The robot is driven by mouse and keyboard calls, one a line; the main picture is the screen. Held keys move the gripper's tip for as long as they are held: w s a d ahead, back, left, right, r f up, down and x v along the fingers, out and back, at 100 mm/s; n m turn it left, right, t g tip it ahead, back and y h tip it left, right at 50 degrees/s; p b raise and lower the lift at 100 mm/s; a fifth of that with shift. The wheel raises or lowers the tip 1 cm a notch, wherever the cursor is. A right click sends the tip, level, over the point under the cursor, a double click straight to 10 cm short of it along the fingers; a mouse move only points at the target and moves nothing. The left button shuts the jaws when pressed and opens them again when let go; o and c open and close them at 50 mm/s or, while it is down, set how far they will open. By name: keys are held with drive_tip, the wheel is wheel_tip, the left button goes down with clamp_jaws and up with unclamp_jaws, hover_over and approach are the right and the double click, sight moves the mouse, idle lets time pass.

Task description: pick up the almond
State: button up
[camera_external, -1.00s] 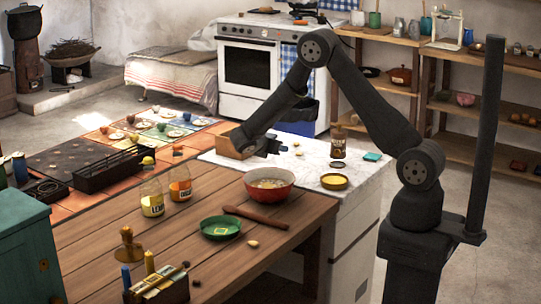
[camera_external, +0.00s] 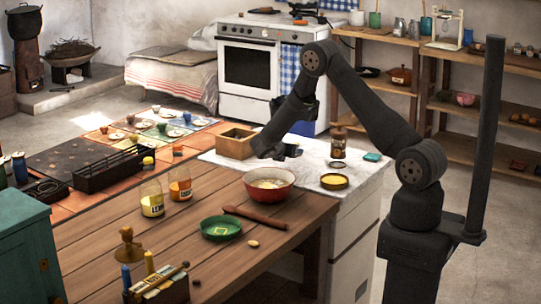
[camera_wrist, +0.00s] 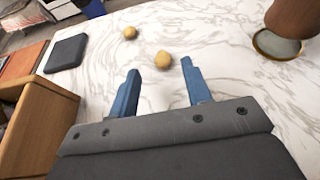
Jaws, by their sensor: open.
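Two small tan nut-like pieces lie on the white marble top in the wrist view. The nearer one (camera_wrist: 163,60) lies just beyond and between the fingertips; the other (camera_wrist: 129,32) lies farther off and to the left. I cannot tell for sure which is the almond. My gripper (camera_wrist: 156,82) has its blue fingers spread, with nothing between them. In the external view my gripper (camera_external: 287,152) is low over the marble top, behind the red bowl, and the two pieces cannot be made out there. Another tan piece (camera_external: 252,243) lies on the wooden table.
A wooden box (camera_external: 236,143) stands left of my gripper, close by in the wrist view (camera_wrist: 38,130). A brown jar (camera_external: 338,147) stands to the right. The red bowl (camera_external: 269,195) and a yellow-filled dish (camera_external: 334,182) are nearer the camera. A dark flat square (camera_wrist: 66,54) lies on the marble.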

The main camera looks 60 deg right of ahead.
drive_tip(key=x, duration=0.4)
drive_tip(key=shift+d+f, duration=0.2)
drive_tip(key=shift+f, duration=0.15)
drive_tip(key=shift+s, duration=0.1)
clamp_jaws()
